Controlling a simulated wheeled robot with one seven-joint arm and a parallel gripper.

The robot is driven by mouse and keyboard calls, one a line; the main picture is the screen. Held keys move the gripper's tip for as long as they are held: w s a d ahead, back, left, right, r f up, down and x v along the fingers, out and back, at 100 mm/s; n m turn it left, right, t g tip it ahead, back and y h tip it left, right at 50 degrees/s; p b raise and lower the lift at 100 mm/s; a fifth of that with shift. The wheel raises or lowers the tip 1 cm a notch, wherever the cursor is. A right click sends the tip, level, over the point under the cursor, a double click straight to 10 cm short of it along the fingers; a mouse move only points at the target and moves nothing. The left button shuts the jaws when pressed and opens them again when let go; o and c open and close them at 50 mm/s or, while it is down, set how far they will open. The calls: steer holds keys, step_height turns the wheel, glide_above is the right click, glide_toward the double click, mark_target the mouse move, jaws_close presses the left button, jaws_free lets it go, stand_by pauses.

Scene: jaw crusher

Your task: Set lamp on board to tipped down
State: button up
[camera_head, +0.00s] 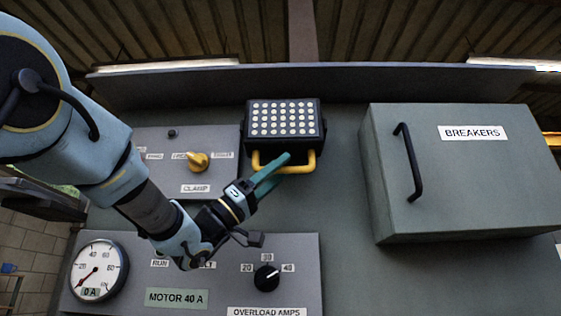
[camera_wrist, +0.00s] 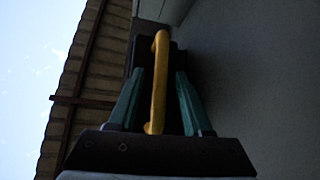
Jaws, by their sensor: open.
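The lamp (camera_head: 284,119) is a black block with rows of pale round lights on its face, mounted on the board (camera_head: 340,200). A yellow handle (camera_head: 311,163) runs along its lower edge. My gripper (camera_head: 286,167) is at this handle, with its teal fingers reaching up to it from below left. In the wrist view, the yellow handle (camera_wrist: 158,85) stands between the two open fingers (camera_wrist: 158,95), with gaps on both sides. The lamp's dark body shows behind it. My fingers hide part of the handle in the head view.
A grey box labelled BREAKERS (camera_head: 465,170) with a black handle juts out at the right. A panel with a yellow CLAMP knob (camera_head: 198,161) is at the left. Below are a gauge (camera_head: 99,270) and an OVERLOAD AMPS knob (camera_head: 267,278). Bare board lies between lamp and box.

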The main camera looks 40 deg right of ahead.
steer(key=shift+s+d+r, duration=0.1)
steer(key=shift+d+r, duration=0.05)
jaws_close()
stand_by(0.4)
stand_by(1.0)
